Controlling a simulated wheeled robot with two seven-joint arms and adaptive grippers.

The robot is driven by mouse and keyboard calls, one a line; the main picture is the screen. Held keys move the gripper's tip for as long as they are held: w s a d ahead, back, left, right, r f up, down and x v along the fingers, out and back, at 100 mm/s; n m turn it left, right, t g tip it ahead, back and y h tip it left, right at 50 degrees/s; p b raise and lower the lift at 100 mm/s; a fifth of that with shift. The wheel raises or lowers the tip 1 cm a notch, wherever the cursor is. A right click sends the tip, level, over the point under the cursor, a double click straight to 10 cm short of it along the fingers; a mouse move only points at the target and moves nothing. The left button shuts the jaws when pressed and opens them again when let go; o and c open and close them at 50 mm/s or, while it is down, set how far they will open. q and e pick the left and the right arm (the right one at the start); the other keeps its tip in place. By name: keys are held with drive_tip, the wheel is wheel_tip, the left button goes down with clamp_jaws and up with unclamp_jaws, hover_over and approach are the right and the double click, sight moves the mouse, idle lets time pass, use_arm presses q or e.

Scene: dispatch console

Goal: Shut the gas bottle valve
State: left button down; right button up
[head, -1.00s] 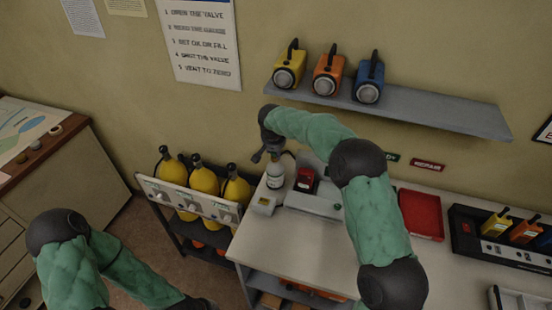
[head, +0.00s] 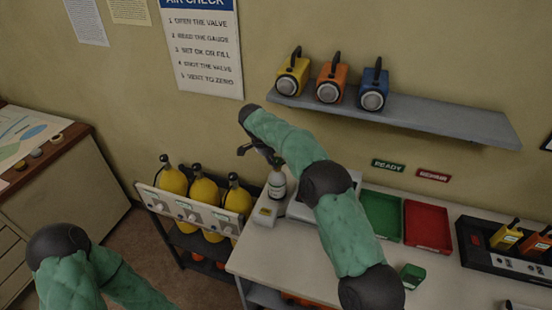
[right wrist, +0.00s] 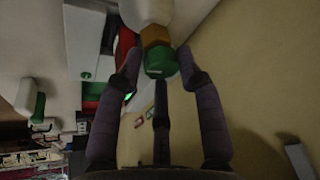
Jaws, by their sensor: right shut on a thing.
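The gas bottle (head: 277,186) is small and pale and stands upright on the bench, beside the yellow cylinders. In the right wrist view its white shoulder (right wrist: 147,10) shows at the top, with a brass-coloured collar (right wrist: 155,37) and a green valve knob (right wrist: 160,63). My right gripper (head: 266,157) is at the bottle's top. Its fingers (right wrist: 160,72) are shut on the green knob, one on each side, with a third finger below it in the picture. In the head view the knob is hidden. My left arm is at the lower left; its gripper is out of frame.
Yellow cylinders (head: 204,192) stand in a rack left of the bench (head: 290,255). A green tray (head: 381,215), a red tray (head: 427,227) and a small green box (head: 412,275) are on the bench. A wall shelf (head: 420,118) holds three lamps. The bench front is clear.

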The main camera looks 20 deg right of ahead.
drive_tip(key=shift+a+m, duration=0.1)
drive_tip(key=shift+m, duration=0.2)
drive_tip(key=o, duration=0.9)
drive_tip(key=shift+w, duration=0.1)
drive_tip(key=shift+c, duration=0.2)
drive_tip(key=shift+o, duration=1.2)
drive_tip(key=shift+w+f, duration=0.1)
drive_tip(key=v, duration=1.2)
drive_tip(key=shift+f, duration=0.1)
